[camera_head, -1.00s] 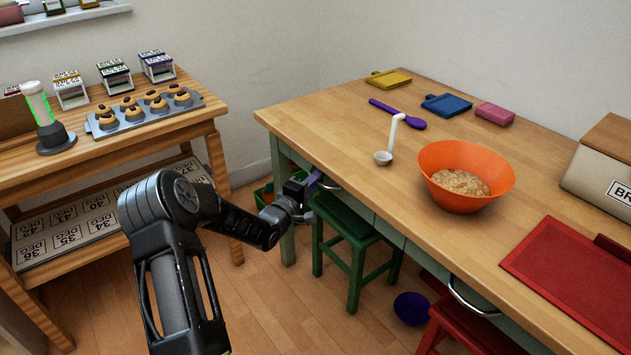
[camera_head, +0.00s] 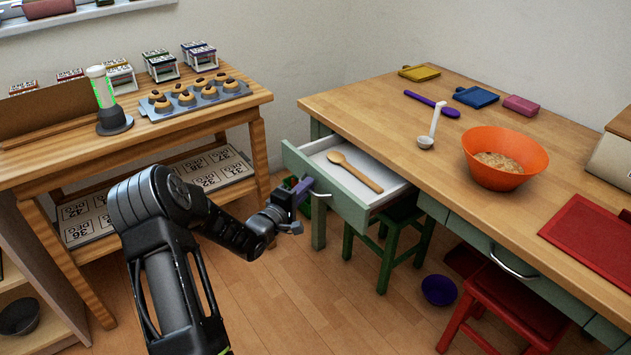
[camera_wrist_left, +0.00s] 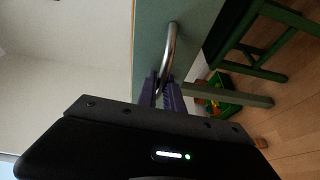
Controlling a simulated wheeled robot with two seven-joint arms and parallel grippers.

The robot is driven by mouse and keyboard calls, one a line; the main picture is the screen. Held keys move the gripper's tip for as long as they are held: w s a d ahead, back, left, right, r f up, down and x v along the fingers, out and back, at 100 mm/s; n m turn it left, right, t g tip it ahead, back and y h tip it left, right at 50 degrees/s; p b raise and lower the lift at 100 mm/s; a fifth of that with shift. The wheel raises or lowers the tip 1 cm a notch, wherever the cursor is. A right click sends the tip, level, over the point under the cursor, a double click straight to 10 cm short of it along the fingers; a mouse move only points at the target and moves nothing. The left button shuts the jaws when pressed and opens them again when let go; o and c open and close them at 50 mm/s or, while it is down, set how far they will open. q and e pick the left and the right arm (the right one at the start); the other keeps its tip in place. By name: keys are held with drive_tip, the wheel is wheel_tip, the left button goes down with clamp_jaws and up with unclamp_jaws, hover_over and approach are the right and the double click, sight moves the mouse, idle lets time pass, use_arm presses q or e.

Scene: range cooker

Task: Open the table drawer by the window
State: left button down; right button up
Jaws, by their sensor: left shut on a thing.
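The table drawer (camera_head: 345,196) by the window has a green front and a white inside. It stands partly pulled out of the wooden table (camera_head: 385,118), at the table's left end. A wooden spoon (camera_head: 355,171) lies in it. My left gripper (camera_head: 301,190) is at the drawer front, shut on the metal handle. In the left wrist view the handle (camera_wrist_left: 171,45) runs between the purple fingers (camera_wrist_left: 163,92) against the green drawer front (camera_wrist_left: 149,40). My right gripper does not show.
A green stool (camera_head: 390,245) stands under the table beside the open drawer, and a red stool (camera_head: 505,305) is further right. A purple bowl (camera_head: 439,290) is on the floor. A wooden shelf table (camera_head: 130,125) with muffins stands left. The floor between is clear.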

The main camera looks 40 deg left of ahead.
use_arm(q)
drive_tip(key=s, duration=0.2)
drive_tip(key=s+a, duration=0.1)
drive_tip(key=s+p, duration=0.1)
drive_tip(key=s, duration=0.1)
drive_tip(key=shift+s+a, duration=0.3)
drive_tip(key=shift+a, duration=0.05)
drive_tip(key=c, duration=1.5)
unclamp_jaws()
drive_tip(key=s+p, duration=0.1)
drive_tip(key=s, duration=0.6)
drive_tip(key=shift+s+d+r, duration=0.15)
drive_tip(key=shift+s+d, duration=0.2)
drive_tip(key=shift+d, duration=0.05)
